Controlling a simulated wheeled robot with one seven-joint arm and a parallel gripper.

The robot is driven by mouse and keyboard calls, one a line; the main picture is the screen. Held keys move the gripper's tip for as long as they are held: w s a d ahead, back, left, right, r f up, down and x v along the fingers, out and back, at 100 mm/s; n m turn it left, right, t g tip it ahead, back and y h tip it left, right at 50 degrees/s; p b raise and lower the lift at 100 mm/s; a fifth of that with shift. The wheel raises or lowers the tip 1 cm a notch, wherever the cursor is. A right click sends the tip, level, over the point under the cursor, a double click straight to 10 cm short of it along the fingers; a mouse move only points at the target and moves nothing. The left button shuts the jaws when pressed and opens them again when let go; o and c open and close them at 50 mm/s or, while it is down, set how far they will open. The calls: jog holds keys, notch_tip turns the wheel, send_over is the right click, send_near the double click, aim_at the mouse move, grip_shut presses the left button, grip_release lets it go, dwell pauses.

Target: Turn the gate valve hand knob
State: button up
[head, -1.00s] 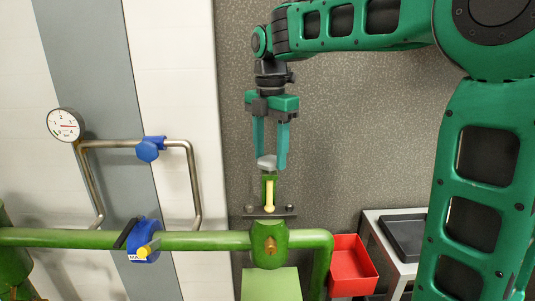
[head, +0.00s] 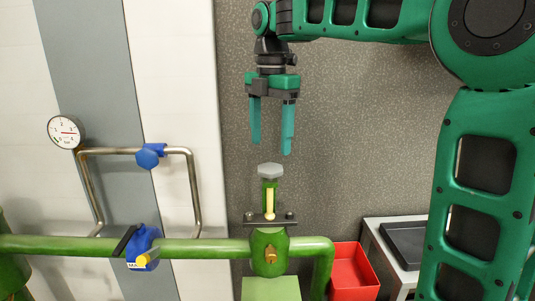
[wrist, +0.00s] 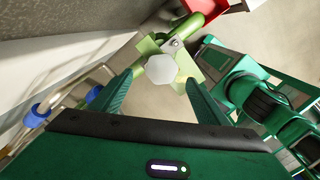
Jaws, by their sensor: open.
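The gate valve's hand knob (head: 270,170) is a grey hexagonal cap on top of a green valve stem with a yellow strip. The valve body (head: 268,252) sits on the green pipe. In the wrist view the knob (wrist: 161,69) shows as a light hexagon seen from above, between and beyond the fingertips. My gripper (head: 270,147) is open and empty. It points down, with its fingertips a little above the knob and apart from it. The gripper's fingers also show in the wrist view (wrist: 156,80).
A blue valve (head: 143,247) with a black lever is on the green pipe (head: 205,248) at left. A pressure gauge (head: 66,132) and a steel bypass pipe with a blue fitting (head: 150,156) stand at left. A red bin (head: 353,272) and a black tray (head: 404,245) are at right.

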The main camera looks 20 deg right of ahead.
jog(key=shift+r, duration=2.3)
jog(key=s+d+f+m, duration=1.2)
jog(key=s+m, duration=0.1)
jog(key=m, duration=0.2)
jog(key=s+d+f+m, duration=0.3)
jog(key=s+f+m, duration=0.4)
jog(key=s, duration=0.1)
jog(key=s+d+f+m, duration=0.2)
jog(key=s+f+m, duration=0.5)
jog(key=s+f, duration=0.1)
jog(key=shift+s+d, duration=0.35)
jog(key=shift+d, duration=0.05)
